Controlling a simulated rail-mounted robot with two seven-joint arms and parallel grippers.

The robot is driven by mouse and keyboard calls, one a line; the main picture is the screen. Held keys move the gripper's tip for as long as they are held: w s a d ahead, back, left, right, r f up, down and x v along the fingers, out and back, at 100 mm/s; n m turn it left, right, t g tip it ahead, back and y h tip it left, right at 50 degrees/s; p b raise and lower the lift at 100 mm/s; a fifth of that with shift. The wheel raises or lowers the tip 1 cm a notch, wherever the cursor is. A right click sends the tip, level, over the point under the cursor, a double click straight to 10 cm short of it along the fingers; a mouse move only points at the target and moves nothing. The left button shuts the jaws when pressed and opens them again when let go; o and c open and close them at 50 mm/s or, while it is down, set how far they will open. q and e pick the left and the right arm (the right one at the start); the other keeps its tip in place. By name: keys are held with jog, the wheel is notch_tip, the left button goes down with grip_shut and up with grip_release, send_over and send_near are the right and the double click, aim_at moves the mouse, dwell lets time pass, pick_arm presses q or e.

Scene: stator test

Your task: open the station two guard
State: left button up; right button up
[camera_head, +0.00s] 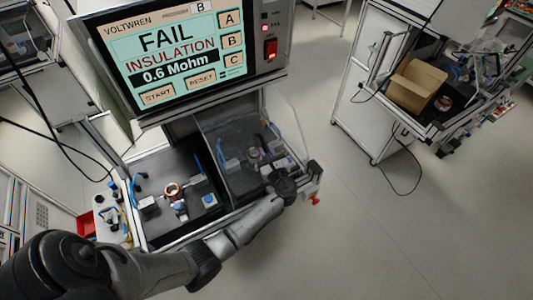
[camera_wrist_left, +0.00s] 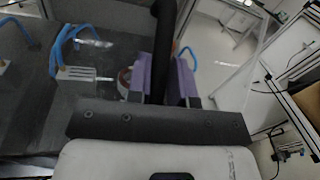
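The tester has two bays below its screen. The right bay is covered by a smoky see-through guard (camera_head: 222,140), which looks closed; I take it as the station two guard. My left gripper (camera_head: 287,186) is at the front right of this bay, and its fingers are hard to make out there. In the left wrist view, the purple-padded fingers (camera_wrist_left: 166,82) stand on both sides of a dark upright bar (camera_wrist_left: 164,35), which fills the gap between them. The bar looks like the guard's handle. My right gripper is not in view.
The screen (camera_head: 165,50) reads FAIL INSULATION 0.6 Mohm. The left bay (camera_head: 160,225) is uncovered and holds a copper-coloured ring part (camera_head: 172,189). A red knob (camera_head: 315,201) sits at the right front corner. A cart with a cardboard box (camera_head: 415,85) stands right, with open floor between.

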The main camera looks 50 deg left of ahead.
pick_arm(q)
jog(key=shift+o, duration=0.3)
jog(key=shift+w, duration=0.2)
jog(key=shift+s+d, duration=0.2)
jog(key=shift+d, duration=0.3)
jog(key=b+v, duration=0.1)
jog(key=v, duration=1.2)
jog(key=shift+b, duration=0.35)
